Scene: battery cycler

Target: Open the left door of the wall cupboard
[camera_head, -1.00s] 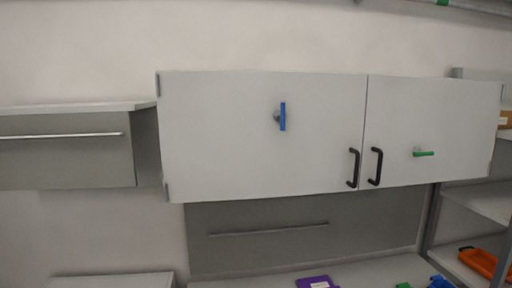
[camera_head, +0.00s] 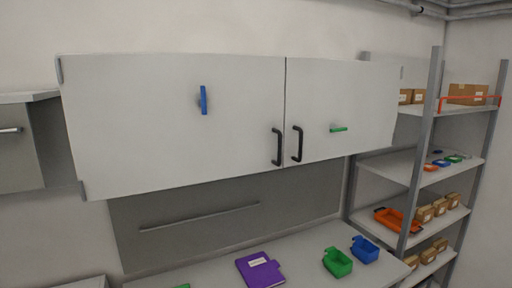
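The wall cupboard has two light grey doors, both shut. Its left door (camera_head: 150,130) is the wider one in view, with a black bar handle (camera_head: 277,147) near its right edge and a blue upright knob (camera_head: 203,100) above its middle. The right door (camera_head: 350,105) has a black bar handle (camera_head: 297,144) near its left edge and a green level knob (camera_head: 338,129). Neither of my grippers is in the head view.
Below the cupboard is a worktop (camera_head: 205,273) with a purple item (camera_head: 261,270), a green bin (camera_head: 337,262) and a blue bin (camera_head: 365,249). A metal shelf rack (camera_head: 420,150) with boxes and bins stands at right. A grey cabinet (camera_head: 18,150) hangs at far left.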

